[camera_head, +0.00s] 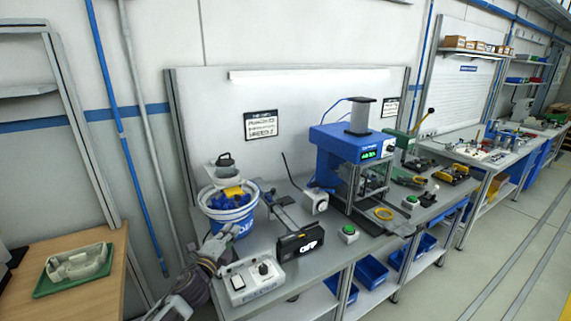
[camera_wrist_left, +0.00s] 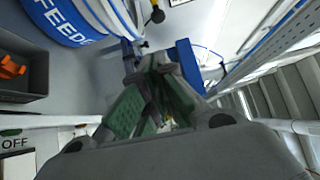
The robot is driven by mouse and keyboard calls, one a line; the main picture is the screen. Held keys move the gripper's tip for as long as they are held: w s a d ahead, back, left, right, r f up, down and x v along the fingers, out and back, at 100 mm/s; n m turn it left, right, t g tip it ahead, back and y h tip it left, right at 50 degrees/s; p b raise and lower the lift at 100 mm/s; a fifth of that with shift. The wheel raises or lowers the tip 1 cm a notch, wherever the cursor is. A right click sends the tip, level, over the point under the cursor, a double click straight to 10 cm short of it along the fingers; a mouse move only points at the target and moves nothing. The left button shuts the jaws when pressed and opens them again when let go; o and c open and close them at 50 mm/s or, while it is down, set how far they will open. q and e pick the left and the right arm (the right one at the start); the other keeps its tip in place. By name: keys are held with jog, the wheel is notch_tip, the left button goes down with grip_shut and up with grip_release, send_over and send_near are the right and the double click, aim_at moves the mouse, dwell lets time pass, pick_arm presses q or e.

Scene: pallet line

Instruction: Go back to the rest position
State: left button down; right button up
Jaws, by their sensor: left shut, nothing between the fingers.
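My left gripper (camera_head: 226,238) is in the head view at the front left of the grey workbench, in front of the white and blue feeder bucket (camera_head: 232,217). Its arm comes in from the lower left. In the left wrist view the gripper (camera_wrist_left: 157,66) has its fingertips together with nothing held between them. The bucket (camera_wrist_left: 75,18) shows there at the upper left, apart from the fingers. My right gripper is in neither view.
A grey control box (camera_head: 250,278) sits close by the left gripper at the bench's front edge. A wooden table (camera_head: 95,285) with a green tray (camera_head: 72,283) is at the left.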

pick_arm(q)
jog(key=s+f+n+g+y, duration=0.1)
jog(key=s+f+n+g, duration=0.45)
jog(key=s, duration=0.65)
jog(key=s+f+n+g+y, duration=0.1)
jog(key=s+f+n+g, duration=0.5)
jog(key=s, duration=0.6)
jog(key=s+f+n+g+y, duration=0.1)
jog(key=s+f+n+g, duration=0.25)
jog(key=s+n, duration=0.55)
jog(key=s+f+m+g, duration=0.1)
jog(key=s+f, duration=0.1)
jog(key=f, duration=1.5)
jog(key=s+f+m, duration=0.2)
jog(key=s+f, duration=0.1)
jog(key=f, duration=1.4)
jog(key=s+a+f+g, duration=0.1)
jog(key=s+a+f, duration=0.2)
jog(key=s+f, duration=1.7)
jog(key=shift+s+a, duration=0.2)
jog(key=shift+s, duration=0.95)
